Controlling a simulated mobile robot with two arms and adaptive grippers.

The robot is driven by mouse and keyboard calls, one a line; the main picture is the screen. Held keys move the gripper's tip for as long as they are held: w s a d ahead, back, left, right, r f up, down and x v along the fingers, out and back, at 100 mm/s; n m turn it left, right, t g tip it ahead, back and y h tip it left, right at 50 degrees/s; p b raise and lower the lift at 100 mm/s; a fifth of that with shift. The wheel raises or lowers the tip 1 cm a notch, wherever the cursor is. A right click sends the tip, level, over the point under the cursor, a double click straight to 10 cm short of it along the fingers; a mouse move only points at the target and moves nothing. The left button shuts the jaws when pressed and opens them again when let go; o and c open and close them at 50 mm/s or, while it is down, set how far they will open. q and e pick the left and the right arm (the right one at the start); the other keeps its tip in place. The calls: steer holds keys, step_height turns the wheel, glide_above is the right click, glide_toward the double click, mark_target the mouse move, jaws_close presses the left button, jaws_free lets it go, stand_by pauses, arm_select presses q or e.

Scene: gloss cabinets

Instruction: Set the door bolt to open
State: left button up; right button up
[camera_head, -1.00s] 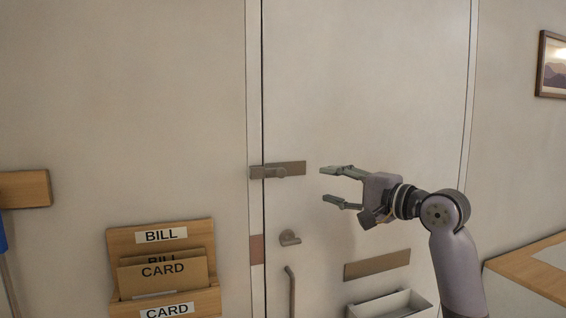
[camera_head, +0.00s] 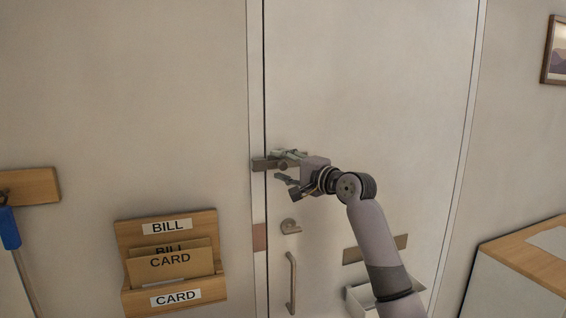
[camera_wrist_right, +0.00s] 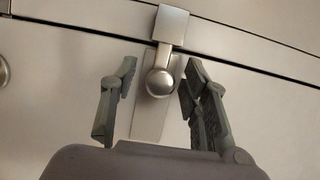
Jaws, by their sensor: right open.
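The metal door bolt (camera_head: 260,165) sits across the left edge of the white door (camera_head: 370,90). In the right wrist view, the bolt's round knob (camera_wrist_right: 159,82) stands on its plate, and the keeper (camera_wrist_right: 171,25) lies across the dark door gap. The bar reaches from the knob toward the keeper. My right gripper (camera_head: 277,166) is at the bolt, partly covering it in the head view. Its fingers (camera_wrist_right: 162,68) are open, one on each side of the knob. A gap shows on the left; contact on the right is unclear. My left gripper is not in view.
A mail slot plate (camera_head: 375,249) is lower right. A wooden letter rack (camera_head: 125,235) hangs on the left wall. A wood-topped cabinet (camera_head: 525,258) stands at right.

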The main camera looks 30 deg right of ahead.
steer(key=shift+c, duration=0.4)
jaws_close()
